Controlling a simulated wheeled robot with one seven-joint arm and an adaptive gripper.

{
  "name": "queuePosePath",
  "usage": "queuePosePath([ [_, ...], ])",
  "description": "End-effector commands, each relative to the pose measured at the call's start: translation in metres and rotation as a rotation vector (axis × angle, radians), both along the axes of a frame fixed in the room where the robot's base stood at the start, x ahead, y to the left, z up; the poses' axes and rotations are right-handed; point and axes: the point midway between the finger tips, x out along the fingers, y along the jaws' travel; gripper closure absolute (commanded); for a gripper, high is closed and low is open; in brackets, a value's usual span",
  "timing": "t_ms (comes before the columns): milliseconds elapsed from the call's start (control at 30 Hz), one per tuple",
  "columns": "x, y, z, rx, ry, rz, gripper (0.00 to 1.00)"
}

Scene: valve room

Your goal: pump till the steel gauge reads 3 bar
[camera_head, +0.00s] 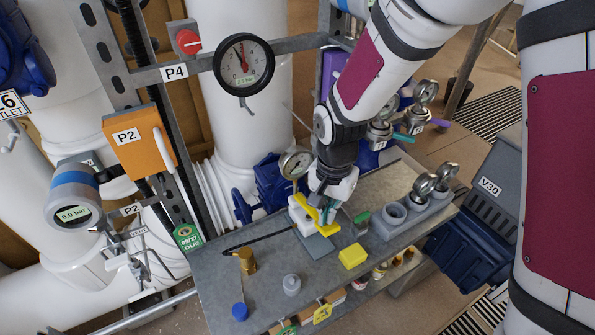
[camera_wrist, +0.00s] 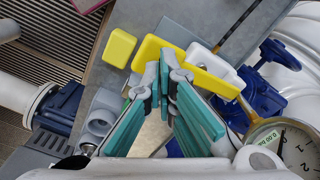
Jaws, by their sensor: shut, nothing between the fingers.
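A small hand pump with a white body (camera_head: 301,219) and a yellow lever (camera_head: 316,211) stands on the grey workbench. In the wrist view the yellow lever (camera_wrist: 195,68) lies across the white body (camera_wrist: 213,60). The steel gauge (camera_head: 296,162) is at the bench's back edge, left of my wrist; it also shows in the wrist view (camera_wrist: 288,146), cut by the edge. I cannot read its needle surely. My gripper (camera_wrist: 166,72) is shut and empty, its fingertips close to the lever's near edge. Whether they touch it is unclear. In the head view the gripper (camera_head: 326,199) partly hides the pump.
Large dial P4 (camera_head: 243,64) hangs behind. The bench front is partly clear.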

Motion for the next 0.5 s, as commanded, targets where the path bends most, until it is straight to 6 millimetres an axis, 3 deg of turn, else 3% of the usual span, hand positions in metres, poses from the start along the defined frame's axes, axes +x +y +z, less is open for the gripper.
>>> queuePosePath([
  [500,0.0,0.0,-0.035,0.0,0.001,0.001,1.0],
])
